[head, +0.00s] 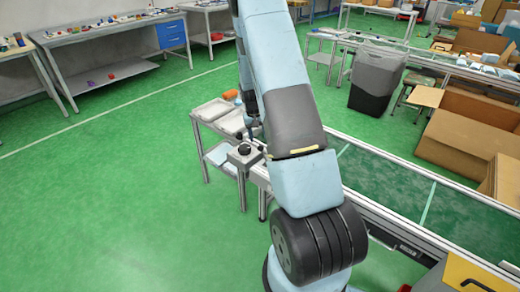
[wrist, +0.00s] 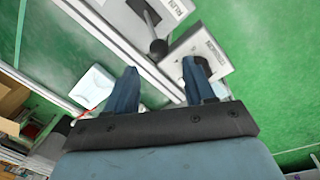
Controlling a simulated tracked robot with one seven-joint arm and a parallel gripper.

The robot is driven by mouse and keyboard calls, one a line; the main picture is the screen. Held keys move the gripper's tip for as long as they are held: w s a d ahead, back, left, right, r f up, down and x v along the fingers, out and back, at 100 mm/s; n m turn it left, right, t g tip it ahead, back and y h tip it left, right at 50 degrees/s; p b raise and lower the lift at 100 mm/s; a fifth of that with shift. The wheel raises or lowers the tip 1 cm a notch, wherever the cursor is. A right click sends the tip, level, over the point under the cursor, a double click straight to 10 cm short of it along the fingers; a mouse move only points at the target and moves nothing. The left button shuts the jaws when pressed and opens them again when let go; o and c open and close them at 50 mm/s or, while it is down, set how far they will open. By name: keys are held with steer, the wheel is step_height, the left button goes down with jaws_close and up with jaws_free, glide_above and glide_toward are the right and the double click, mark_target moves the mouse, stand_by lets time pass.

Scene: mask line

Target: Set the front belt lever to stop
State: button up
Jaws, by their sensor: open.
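In the wrist view a belt lever (wrist: 158,47) with a round black knob stands in a dark slot on a pale grey box (wrist: 172,8). The box is marked RUN beside the slot's one visible end; a STOP mark does not show. My gripper (wrist: 161,68) has two blue fingers spread apart with nothing between them. The knob shows just beyond the gap between the fingertips; I cannot tell the distance or whether they touch. In the head view a grey control box (head: 243,156) with a black knob on top stands beside my arm, which hides much around it.
A second labelled grey box (wrist: 200,45) sits close beyond the right finger. A small table with pale trays (head: 212,110) stands beside the boxes. The green conveyor (head: 400,187) runs right, with a dark bin (head: 376,78) and cardboard boxes (head: 470,140) behind. Green floor at left is clear.

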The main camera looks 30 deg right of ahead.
mark_target(260, 148)
steer(key=f, duration=0.5)
steer(key=d+f, duration=0.1)
steer(key=f, duration=0.2)
steer(key=shift+s, duration=0.15)
jaws_close()
stand_by(0.3)
